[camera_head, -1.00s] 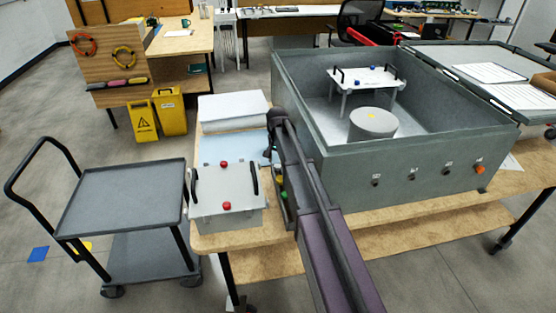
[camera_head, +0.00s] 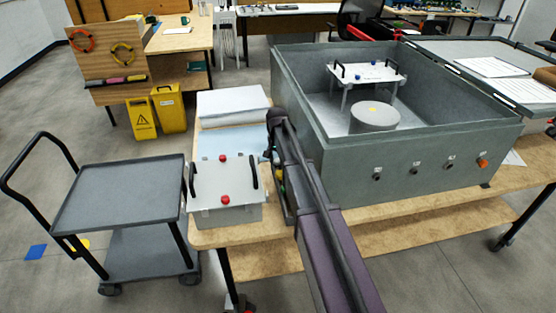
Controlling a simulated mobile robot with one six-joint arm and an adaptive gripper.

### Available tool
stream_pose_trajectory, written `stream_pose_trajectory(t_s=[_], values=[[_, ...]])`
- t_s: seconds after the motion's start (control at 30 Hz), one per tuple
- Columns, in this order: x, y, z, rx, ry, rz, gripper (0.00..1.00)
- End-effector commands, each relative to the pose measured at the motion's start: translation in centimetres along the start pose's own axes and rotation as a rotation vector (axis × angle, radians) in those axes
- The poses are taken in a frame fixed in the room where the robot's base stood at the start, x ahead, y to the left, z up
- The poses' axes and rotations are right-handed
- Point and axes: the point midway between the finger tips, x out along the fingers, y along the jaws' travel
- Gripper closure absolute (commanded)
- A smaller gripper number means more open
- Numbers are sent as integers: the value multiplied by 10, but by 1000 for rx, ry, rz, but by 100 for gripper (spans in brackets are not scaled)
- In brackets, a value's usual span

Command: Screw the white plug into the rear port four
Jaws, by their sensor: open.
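The grey open-topped analyser housing (camera_head: 345,160) stands on the wooden table. Its near wall has a row of small round ports (camera_head: 377,176); the rightmost one shows an orange part (camera_head: 482,163). I cannot make out which is rear port four. A narrow dark tray (camera_head: 289,204) with small coloured parts lies left of the housing, largely covered by my arm. I cannot pick out the white plug. My gripper (camera_head: 268,156) is open, small and partly hidden at the far end of my arm, above the table between the white-lidded box and the housing.
A white-lidded box (camera_head: 207,184) with red knobs and black handles sits at the table's left end. White stacked sheets (camera_head: 232,103) lie behind it. Inside the housing are a grey cylinder (camera_head: 374,117) and a white stand (camera_head: 367,73). A grey cart (camera_head: 120,190) stands left.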

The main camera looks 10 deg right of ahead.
Motion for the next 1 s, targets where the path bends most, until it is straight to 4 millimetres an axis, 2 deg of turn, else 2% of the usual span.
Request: stream_pose_trajectory(t_s=[0.17,0.3,0.33,0.63,1.0], values=[[0,0,0,0,0,0,56],[0,0,0,0,0,0,97],[0,0,0,0,0,0,100],[-4,0,0,0,0,0,100],[-24,0,0,0,0,0,100]])
